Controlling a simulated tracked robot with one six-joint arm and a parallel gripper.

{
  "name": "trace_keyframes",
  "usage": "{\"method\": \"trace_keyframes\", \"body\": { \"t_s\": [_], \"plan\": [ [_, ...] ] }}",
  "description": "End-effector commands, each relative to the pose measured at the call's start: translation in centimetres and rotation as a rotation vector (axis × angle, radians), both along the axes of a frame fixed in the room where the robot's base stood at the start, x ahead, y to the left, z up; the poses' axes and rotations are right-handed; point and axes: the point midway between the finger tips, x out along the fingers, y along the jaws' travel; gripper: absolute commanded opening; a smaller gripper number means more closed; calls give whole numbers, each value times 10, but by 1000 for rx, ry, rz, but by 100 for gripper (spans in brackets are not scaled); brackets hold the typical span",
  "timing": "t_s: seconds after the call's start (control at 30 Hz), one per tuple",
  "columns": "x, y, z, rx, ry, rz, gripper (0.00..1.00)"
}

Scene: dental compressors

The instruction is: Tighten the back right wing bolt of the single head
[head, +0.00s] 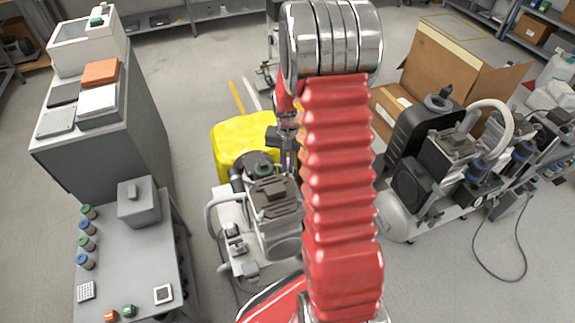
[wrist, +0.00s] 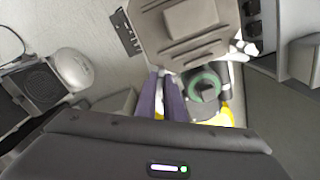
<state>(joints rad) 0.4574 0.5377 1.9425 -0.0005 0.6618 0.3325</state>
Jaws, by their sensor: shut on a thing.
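The single-head compressor has a grey ribbed head (head: 274,200) in the middle of the head view, in front of a yellow part (head: 240,135). In the wrist view, the head's top cover (wrist: 190,22) fills the upper middle. My gripper (head: 284,160) is at the head's back right edge, pointing down. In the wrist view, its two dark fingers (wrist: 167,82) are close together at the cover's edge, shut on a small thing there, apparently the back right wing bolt. The bolt itself is mostly hidden by the fingertips.
A round black part with a green ring (wrist: 205,85) stands close beside my fingers. A grey table (head: 130,250) with bottles and a box is on the left. Another compressor (head: 450,150) and an open cardboard box (head: 450,60) are on the right.

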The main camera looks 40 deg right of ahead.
Motion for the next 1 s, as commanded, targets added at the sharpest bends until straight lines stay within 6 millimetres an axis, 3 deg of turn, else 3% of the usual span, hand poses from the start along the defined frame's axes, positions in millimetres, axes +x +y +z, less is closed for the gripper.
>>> {"method": "trace_keyframes", "body": {
  "t_s": [0.4,0.93,0.97,1.0],
  "plan": [
    [1,0,1,0,-3,-234,0],
    [2,1,1,0,-3,-265,0],
    [2,1,1,0,-3,-265,10],
    [1,1,1,0,-3,-265,13]
  ]
}}
